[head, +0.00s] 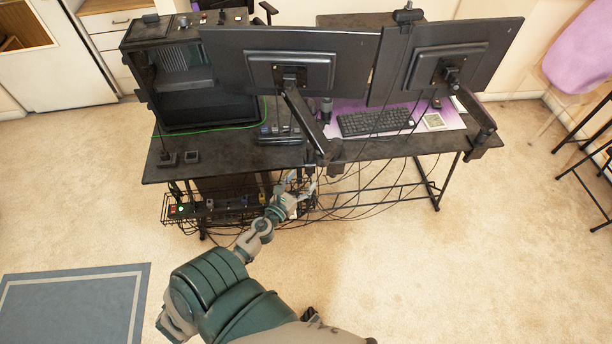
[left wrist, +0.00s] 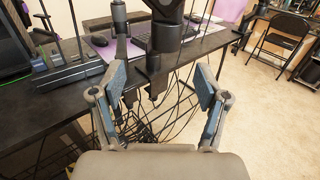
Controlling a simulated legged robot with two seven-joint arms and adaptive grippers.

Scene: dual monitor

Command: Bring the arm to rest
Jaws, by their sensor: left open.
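My left arm reaches up from the bottom of the head view toward the near edge of a black desk (head: 222,161). My left gripper (head: 304,187) is at the desk's near edge, in front of the hanging cables and below the monitor arm. In the left wrist view, the left gripper (left wrist: 160,88) is open, its two blue-padded fingers wide apart. Nothing is held between them. The desk edge, the monitor arm's clamp and loose cables lie beyond the fingers. My right gripper does not show in either view.
Two monitors (head: 290,62) (head: 450,55) stand on arms above the desk, backs toward me. A computer case (head: 205,110) is at left, a keyboard (head: 375,122) behind the monitors. A wire tray (head: 240,212) and cables (head: 350,208) hang below the desk. Open carpet (head: 480,270) lies at right.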

